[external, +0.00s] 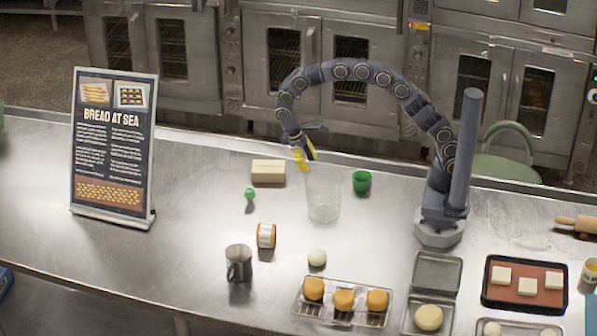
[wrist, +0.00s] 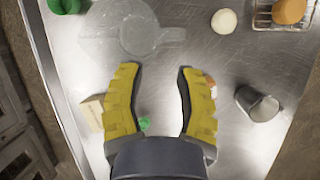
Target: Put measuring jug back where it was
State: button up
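The measuring jug (external: 323,197) is clear and see-through, standing upright on the steel counter in the external view. It also shows at the top of the wrist view (wrist: 138,34), just beyond my fingertips, with what looks like its handle pointing right. My gripper (external: 303,158) has yellow fingers and hangs at the upper left of the jug in the external view. In the wrist view my gripper (wrist: 158,72) is open, with nothing between its fingers but bare counter. I cannot tell whether a finger touches the jug.
A green cup (external: 362,181) stands right of the jug. A pale block (external: 268,171) and small green item (external: 249,193) lie left. A labelled roll (external: 266,235), metal mug (external: 238,262), dough ball (external: 317,258) and bun rack (external: 326,312) are nearer. The counter's left-centre is clear.

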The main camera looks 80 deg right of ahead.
jog(key=s+d+r+n+t, duration=0.1)
jog(key=s+d+r+n, duration=0.15)
jog(key=s+r, duration=0.85)
jog(key=s+d+f, duration=0.1)
jog(key=s+d, duration=0.1)
jog(key=s, duration=0.6)
jog(key=s+d+f+t, duration=0.1)
jog(key=s+d, duration=0.1)
jog(key=s, duration=0.7)
jog(key=shift+d+f+m+t, duration=0.3)
jog(key=shift+d+f+m, duration=0.1)
jog(key=shift+m, duration=0.05)
